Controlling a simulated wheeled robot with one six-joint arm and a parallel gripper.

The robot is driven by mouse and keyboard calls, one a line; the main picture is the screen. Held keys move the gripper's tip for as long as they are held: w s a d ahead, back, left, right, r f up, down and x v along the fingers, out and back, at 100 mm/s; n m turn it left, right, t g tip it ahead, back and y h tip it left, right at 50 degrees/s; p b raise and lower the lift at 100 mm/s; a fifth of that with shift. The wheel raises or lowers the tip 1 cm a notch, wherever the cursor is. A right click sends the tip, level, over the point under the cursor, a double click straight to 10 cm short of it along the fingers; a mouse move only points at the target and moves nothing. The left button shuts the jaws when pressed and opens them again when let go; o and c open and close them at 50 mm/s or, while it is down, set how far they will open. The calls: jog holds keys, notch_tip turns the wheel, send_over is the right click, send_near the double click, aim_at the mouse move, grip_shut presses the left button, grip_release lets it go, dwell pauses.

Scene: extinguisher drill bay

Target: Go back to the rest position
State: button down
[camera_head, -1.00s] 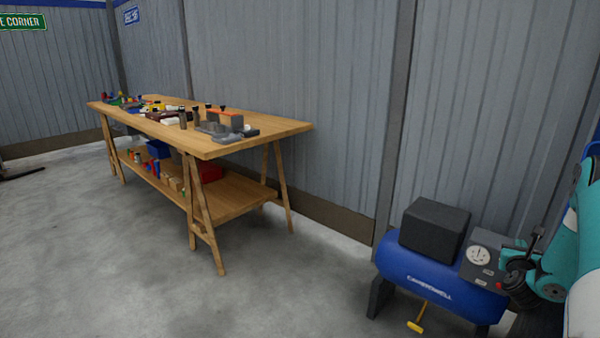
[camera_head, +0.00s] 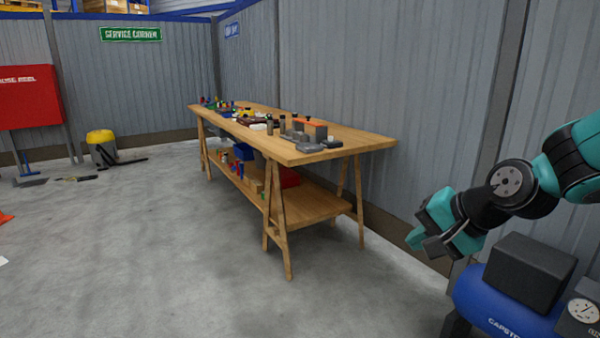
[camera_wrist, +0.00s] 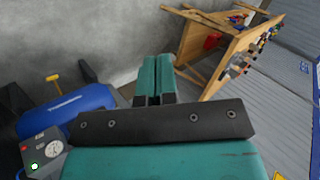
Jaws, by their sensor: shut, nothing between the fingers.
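My gripper (camera_head: 428,240) is at the right of the head view, at the end of my teal and black arm, raised above and left of the blue compressor. In the wrist view my gripper (camera_wrist: 155,75) shows its two teal fingers side by side and closed, with nothing between them. It touches nothing that I can see.
A blue compressor (camera_head: 490,310) with a black box on top stands at the lower right, close below my arm. A wooden workbench (camera_head: 355,141) with tools stands against the grey wall. A red hose reel cabinet (camera_head: 28,97) and a yellow machine (camera_head: 101,137) are at the left. The grey floor (camera_head: 150,250) is open.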

jog(key=s+a+r+n+g+h, duration=0.1)
jog(key=s+a+n+g, duration=0.25)
jog(key=s+n, duration=0.55)
jog(key=s+a+r+n+g, duration=0.1)
jog(key=s+a+n+g, duration=0.3)
jog(key=s, duration=0.9)
notch_tip(320, 180, up, 17)
jog(key=n+p, duration=0.1)
jog(key=p, duration=1.5)
jog(key=shift+s+n+t+p, duration=0.35)
jog(key=shift+s+n+t, duration=0.05)
jog(key=shift+t, duration=0.05)
jog(key=shift+d, duration=0.15)
